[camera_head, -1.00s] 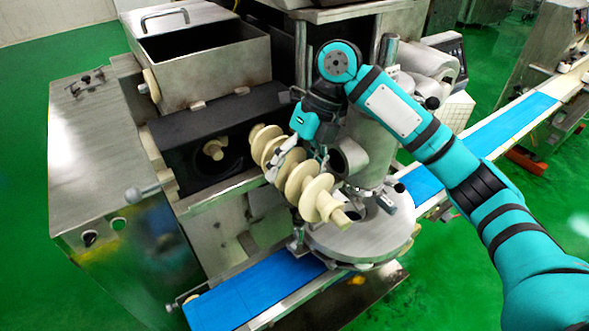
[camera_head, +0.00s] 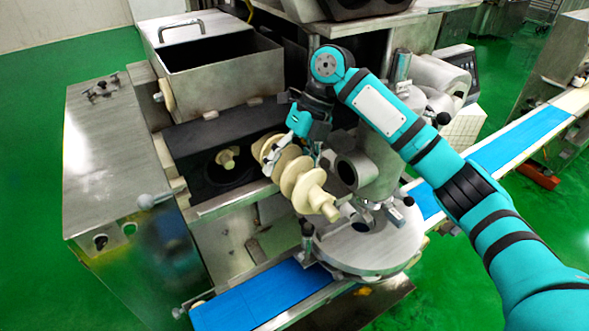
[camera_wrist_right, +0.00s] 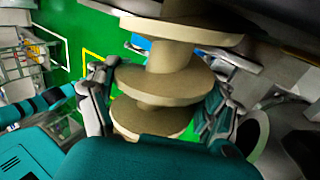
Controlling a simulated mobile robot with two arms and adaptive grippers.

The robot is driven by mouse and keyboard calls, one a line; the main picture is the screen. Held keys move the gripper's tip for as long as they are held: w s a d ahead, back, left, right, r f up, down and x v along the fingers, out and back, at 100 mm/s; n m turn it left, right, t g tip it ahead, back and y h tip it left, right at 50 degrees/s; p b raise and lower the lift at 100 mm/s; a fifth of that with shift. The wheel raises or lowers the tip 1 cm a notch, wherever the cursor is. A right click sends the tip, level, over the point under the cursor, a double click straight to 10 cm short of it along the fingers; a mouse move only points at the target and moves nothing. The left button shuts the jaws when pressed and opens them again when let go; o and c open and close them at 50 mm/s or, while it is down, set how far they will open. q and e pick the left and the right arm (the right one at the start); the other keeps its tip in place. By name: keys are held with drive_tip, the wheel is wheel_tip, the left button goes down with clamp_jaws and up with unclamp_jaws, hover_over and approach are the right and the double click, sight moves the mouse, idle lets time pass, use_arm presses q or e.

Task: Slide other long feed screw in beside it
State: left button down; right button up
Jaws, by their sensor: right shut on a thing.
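A long cream feed screw (camera_head: 298,179) with wide flights is held in the air by my right gripper (camera_head: 287,150). Its plain shaft end points toward the lower right and its other end toward the machine's dark chamber. In the right wrist view, the fingers of my right gripper (camera_wrist_right: 155,105) are closed on both sides of the screw (camera_wrist_right: 170,78). The dark chamber (camera_head: 203,183) has a round opening with a cream shaft end (camera_head: 227,158) showing inside. The held screw appears just outside the chamber, to the right of that shaft end. My left gripper is not in view.
A steel hopper (camera_head: 225,70) stands above the chamber. A vertical steel cylinder (camera_head: 372,160) and round plate (camera_head: 365,245) are close to the right of the screw. A blue conveyor belt (camera_head: 262,297) runs below. A metal ledge (camera_head: 235,197) borders the chamber front.

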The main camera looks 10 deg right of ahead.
drive_tip(key=shift+w+a, duration=0.35)
drive_tip(key=shift+w, duration=0.55)
drive_tip(key=shift+w+a, duration=0.35)
drive_tip(key=shift+w, duration=0.5)
drive_tip(key=o, duration=1.5)
drive_tip(key=shift+s, duration=0.1)
drive_tip(key=shift+o, duration=0.2)
drive_tip(key=shift+d+p, duration=0.1)
drive_tip(key=shift+p, duration=0.2)
drive_tip(key=shift+p+v, duration=1.7)
drive_tip(key=shift+v, duration=0.75)
drive_tip(key=shift+s+p+v, duration=0.2)
drive_tip(key=shift+p+v, duration=0.7)
drive_tip(key=shift+v, duration=0.45)
drive_tip(key=shift+w, duration=0.15)
